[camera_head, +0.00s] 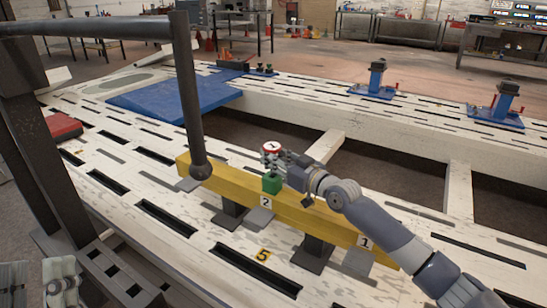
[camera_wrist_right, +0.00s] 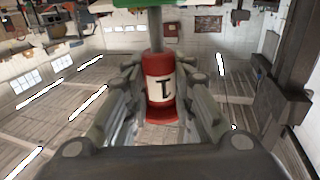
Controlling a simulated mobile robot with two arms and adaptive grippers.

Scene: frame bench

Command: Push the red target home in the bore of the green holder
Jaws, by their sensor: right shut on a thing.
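The red target (camera_head: 271,147) has a white label with a 1 and sits above the green holder (camera_head: 272,183) on the yellow beam (camera_head: 320,221). My right gripper (camera_head: 285,159) is shut on the red target from the right. In the right wrist view the target (camera_wrist_right: 160,88) is between the fingers of my right gripper (camera_wrist_right: 160,95). A grey stem (camera_wrist_right: 155,28) runs from the target to the green holder (camera_wrist_right: 145,3) at the top edge. The bore itself is hidden. Grey parts at the lower left corner, perhaps my left gripper (camera_head: 40,284), are cut off.
A blue plate (camera_head: 175,96) and a red block (camera_head: 63,127) lie on the slotted white frame. Blue fixtures (camera_head: 376,80) stand on the far rail. Open gaps lie between the rails.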

